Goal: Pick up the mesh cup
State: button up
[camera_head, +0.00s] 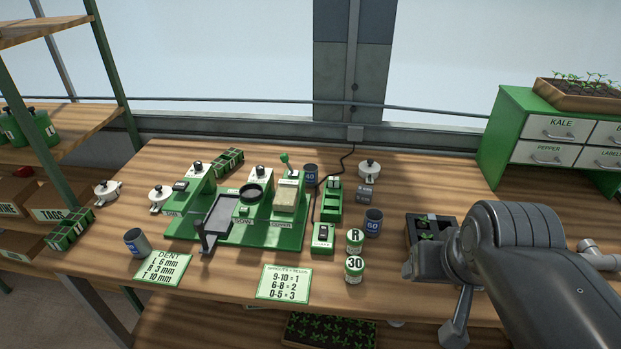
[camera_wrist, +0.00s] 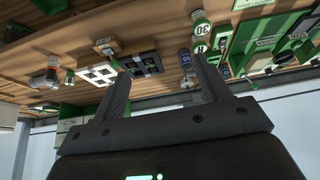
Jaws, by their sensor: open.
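Several metal cups with blue labels stand on the bench; I cannot tell which one the task means. One marked 60 (camera_head: 373,223) stands upright right of the green machine. One marked 40 (camera_head: 310,174) stands behind the machine. Another (camera_head: 137,243) stands at the front left, its number unclear. A blue-labelled cup also shows in the wrist view (camera_wrist: 186,60), beside the right fingertip in the picture. My gripper (camera_wrist: 158,69) is open, with nothing between its fingers. In the head view my arm comes in from the right, right of the 60 cup.
Two green-and-white jars, R (camera_head: 355,240) and 30 (camera_head: 354,268), stand close in front of the 60 cup. A dark seedling tray (camera_head: 411,222) lies right of it. The green seeder (camera_head: 285,235) fills the middle. Sign cards (camera_head: 283,284) lie along the front.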

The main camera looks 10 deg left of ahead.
jog(key=w+a+r+n, duration=0.1)
jog(key=w+a+r, duration=0.15)
jog(key=w, duration=0.45)
jog(key=w+a+r, duration=0.1)
jog(key=w+r, duration=0.2)
jog(key=w, duration=0.4)
jog(key=n+g+y, duration=0.2)
jog(key=n, duration=0.1)
send_over(311, 168)
jog(key=s+d, duration=0.1)
jog(key=s, duration=0.4)
notch_tip(311, 168, down, 20)
jog(key=shift+w+x, duration=0.2)
jog(key=shift+x, duration=1.35)
jog(key=shift+w+x, duration=0.2)
jog(key=shift+x, duration=1.35)
jog(key=shift+r, duration=0.1)
jog(key=shift+d, duration=0.1)
jog(key=shift+c, duration=0.2)
jog(key=c, duration=1)
